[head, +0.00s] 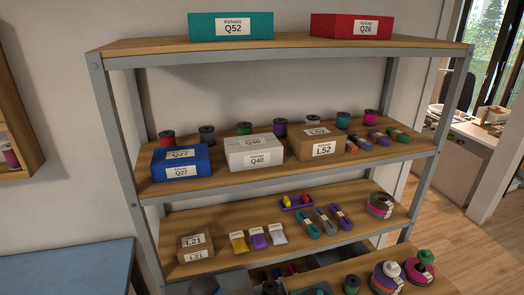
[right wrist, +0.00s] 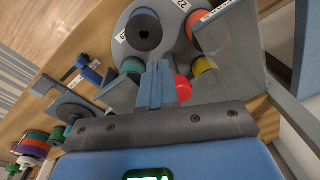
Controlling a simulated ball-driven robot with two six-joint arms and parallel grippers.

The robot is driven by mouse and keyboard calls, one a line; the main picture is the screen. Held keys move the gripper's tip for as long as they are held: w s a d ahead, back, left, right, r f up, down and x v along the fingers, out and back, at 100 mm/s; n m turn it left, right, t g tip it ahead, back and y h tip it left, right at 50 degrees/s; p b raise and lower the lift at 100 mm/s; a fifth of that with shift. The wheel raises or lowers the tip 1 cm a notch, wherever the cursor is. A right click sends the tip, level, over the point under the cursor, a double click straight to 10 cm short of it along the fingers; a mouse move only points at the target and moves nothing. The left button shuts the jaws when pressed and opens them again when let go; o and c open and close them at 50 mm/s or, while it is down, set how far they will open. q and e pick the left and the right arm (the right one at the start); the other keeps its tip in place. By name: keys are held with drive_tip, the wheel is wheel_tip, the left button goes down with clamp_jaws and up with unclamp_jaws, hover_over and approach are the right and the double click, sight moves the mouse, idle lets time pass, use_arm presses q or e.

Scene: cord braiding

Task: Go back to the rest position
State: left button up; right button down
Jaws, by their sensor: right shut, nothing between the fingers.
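My right gripper (right wrist: 155,68) shows in the right wrist view, its two fingers shut together with nothing between them. Behind the fingertips is a round grey plate (right wrist: 172,44) that carries coloured spools and small white labels. A dark-centred spool (right wrist: 144,32) sits just above the fingertips in that picture, and a red piece (right wrist: 183,88) is just to their right. I cannot tell whether the fingers touch any of these. Neither gripper shows in the head view, and my left gripper is in no view.
The head view shows a metal-framed shelf rack with wooden boards (head: 290,44). It holds a blue box (head: 181,160), a white box (head: 255,152), a brown box (head: 316,146), spools and cord bundles. A blue table (head: 75,268) stands at lower left. Wooden floor (head: 465,215) is clear at right.

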drive_tip(key=w+a+r+n+t+y, duration=0.4)
drive_tip(key=w+a+r+t+y, duration=0.15)
drive_tip(key=w, duration=0.25)
drive_tip(key=s+d+r+n+t+y+b, duration=0.15)
drive_tip(key=d+t+b, duration=0.25)
drive_tip(key=d+t, duration=0.7)
drive_tip(key=s+d+m+t+h+b, duration=0.15)
drive_tip(key=s+d+b, duration=0.25)
drive_tip(key=s+d, duration=0.85)
drive_tip(key=s+d+t+h+b, duration=0.1)
drive_tip(key=s+d+h+b, duration=0.25)
drive_tip(key=s+d, duration=0.85)
drive_tip(key=s+d+f+m+g+h+b, duration=0.2)
drive_tip(key=s+d+f, duration=0.1)
drive_tip(key=d+f, duration=0.3)
drive_tip(key=shift+s+d+h, duration=0.15)
drive_tip(key=shift+d+h, duration=0.15)
drive_tip(key=shift+d, duration=0.1)
